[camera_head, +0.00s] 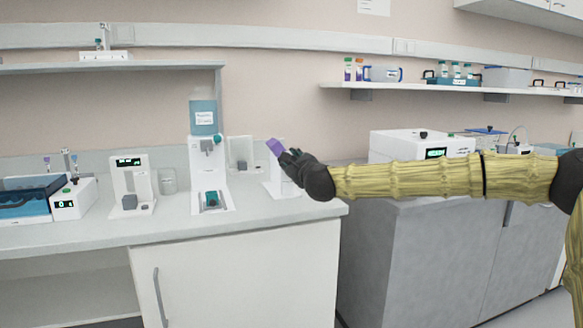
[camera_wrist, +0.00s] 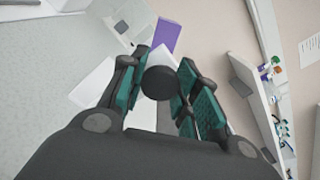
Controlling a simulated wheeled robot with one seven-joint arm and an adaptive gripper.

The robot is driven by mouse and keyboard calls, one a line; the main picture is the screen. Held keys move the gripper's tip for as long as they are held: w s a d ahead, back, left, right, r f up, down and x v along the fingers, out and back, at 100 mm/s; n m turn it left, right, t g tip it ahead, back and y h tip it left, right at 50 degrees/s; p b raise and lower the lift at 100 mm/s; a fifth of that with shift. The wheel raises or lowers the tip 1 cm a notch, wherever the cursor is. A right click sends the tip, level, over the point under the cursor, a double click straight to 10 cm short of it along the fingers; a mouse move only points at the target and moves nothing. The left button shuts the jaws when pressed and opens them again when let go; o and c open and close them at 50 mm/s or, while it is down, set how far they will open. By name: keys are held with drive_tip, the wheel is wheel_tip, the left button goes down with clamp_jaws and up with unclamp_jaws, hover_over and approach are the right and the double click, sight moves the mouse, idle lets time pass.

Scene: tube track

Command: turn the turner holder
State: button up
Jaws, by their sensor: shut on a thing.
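A purple block (camera_head: 275,146), which looks like the turner holder, sits tilted at the top of a white stand (camera_head: 280,184) near the right end of the left counter. In the wrist view the purple block (camera_wrist: 166,37) shows just beyond my fingertips. My gripper (camera_head: 289,157) is at the stand, right beside the purple block. In the wrist view my gripper's (camera_wrist: 161,84) green-padded fingers close around a dark round knob (camera_wrist: 160,83). How the knob joins the block is hidden. The fingers and hand cover much of the stand.
Left of the stand is a dispenser with a blue bottle (camera_head: 203,117). A white device (camera_head: 132,184) and a glass beaker (camera_head: 167,181) stand farther left. A white machine (camera_head: 410,146) is on the grey cabinet to the right, behind my arm. A wall shelf (camera_head: 440,90) runs above.

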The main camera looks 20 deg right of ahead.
drive_tip(key=shift+f+m+b, duration=0.2)
drive_tip(key=shift+m+b, duration=0.3)
drive_tip(key=shift+m, duration=0.2)
drive_tip(key=o, duration=1.1)
drive_tip(key=shift+r, duration=0.1)
drive_tip(key=s, duration=1.2)
drive_tip(key=shift+d, duration=0.25)
